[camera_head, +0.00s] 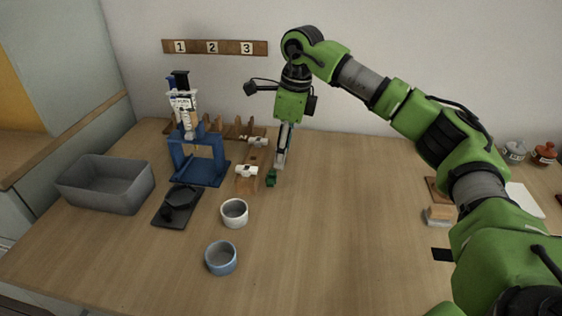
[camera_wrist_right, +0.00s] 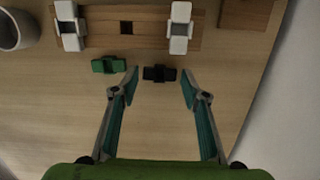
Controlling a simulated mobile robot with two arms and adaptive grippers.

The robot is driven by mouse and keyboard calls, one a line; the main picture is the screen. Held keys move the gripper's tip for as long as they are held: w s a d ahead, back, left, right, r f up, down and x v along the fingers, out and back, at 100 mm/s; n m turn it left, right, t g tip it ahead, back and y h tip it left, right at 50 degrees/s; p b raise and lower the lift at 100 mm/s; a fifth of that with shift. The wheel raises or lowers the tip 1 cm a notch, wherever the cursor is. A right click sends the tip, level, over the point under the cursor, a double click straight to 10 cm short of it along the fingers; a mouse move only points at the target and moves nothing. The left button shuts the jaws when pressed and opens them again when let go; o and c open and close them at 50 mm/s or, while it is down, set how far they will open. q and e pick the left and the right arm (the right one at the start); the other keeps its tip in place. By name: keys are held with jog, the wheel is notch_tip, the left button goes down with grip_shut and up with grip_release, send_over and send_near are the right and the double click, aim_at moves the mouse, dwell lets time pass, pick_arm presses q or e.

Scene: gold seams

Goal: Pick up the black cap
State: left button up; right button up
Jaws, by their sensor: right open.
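The black cap (camera_wrist_right: 160,73) lies on the table in the right wrist view, a small dark piece with a wider middle. My right gripper (camera_head: 281,163) is open and points down. In its wrist view the two fingertips stand one on each side of the black cap, with a gap on both sides. In the head view I cannot make out the black cap; the gripper seems to hide it. A similar green cap (camera_wrist_right: 108,65) lies to its left in the wrist view, and also shows in the head view (camera_head: 271,179). My left gripper is not in view.
A wooden block with white clamps (camera_wrist_right: 126,27) lies close beside the caps. A blue press stand (camera_head: 200,165), black scale-like plate (camera_head: 165,217), grey bin (camera_head: 105,190), white cup (camera_head: 234,214) and blue cup (camera_head: 221,258) stand left. The table's middle right is clear.

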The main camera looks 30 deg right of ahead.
jog(key=shift+f, duration=0.4)
jog(key=c, duration=0.5)
jog(key=shift+r, duration=0.1)
